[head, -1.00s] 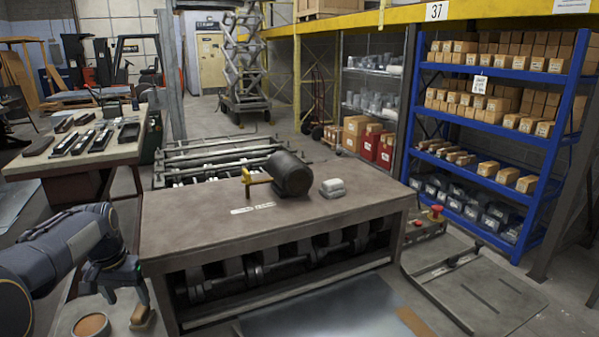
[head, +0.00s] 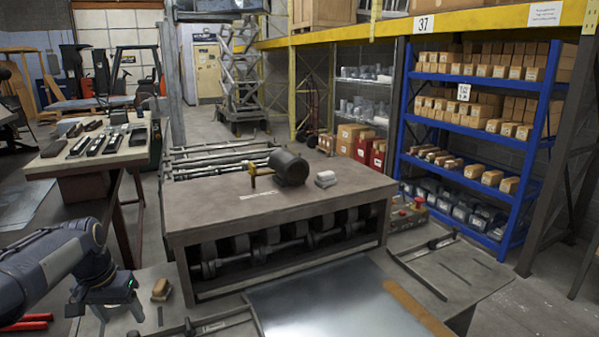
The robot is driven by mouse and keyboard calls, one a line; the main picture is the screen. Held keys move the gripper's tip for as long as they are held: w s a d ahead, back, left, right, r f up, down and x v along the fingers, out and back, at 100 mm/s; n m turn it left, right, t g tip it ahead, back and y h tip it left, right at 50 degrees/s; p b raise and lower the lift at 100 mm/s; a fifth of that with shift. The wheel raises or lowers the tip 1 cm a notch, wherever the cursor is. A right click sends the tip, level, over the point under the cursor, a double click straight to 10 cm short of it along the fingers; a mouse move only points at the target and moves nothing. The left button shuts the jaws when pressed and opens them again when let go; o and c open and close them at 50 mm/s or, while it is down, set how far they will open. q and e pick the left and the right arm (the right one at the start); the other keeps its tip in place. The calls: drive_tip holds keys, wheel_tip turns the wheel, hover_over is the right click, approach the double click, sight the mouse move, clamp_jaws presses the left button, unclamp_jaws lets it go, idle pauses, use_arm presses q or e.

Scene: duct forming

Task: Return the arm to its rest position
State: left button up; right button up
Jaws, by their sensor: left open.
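My left arm comes in from the lower left, and its dark gripper (head: 104,308) points down near the lower left corner. Its fingers are spread, and I see nothing between them. A small brown block-like object (head: 160,290) lies to the right of the gripper, apart from it. My right arm and gripper are out of view.
A forming machine (head: 215,207) with a motor (head: 290,167) on top stands ahead. A sheet of metal (head: 320,305) lies in front of it. A tool table (head: 95,158) is at left, with red handles (head: 25,322) at lower left. Blue shelving (head: 480,140) is at right.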

use_arm(q)
drive_tip(key=s+d+r+t+h, duration=0.2)
drive_tip(key=s+d+r+h, duration=0.1)
drive_tip(key=s+d, duration=0.9)
drive_tip(key=s+d+f+t, duration=0.1)
drive_tip(key=s+d+f, duration=0.1)
drive_tip(key=s+d, duration=0.2)
drive_tip(key=s+d+f, duration=0.2)
drive_tip(key=s+d, duration=0.2)
drive_tip(key=s, duration=0.4)
drive_tip(key=shift+s+f+t, duration=0.15)
drive_tip(key=shift+s+t, duration=0.1)
drive_tip(key=shift+t, duration=0.15)
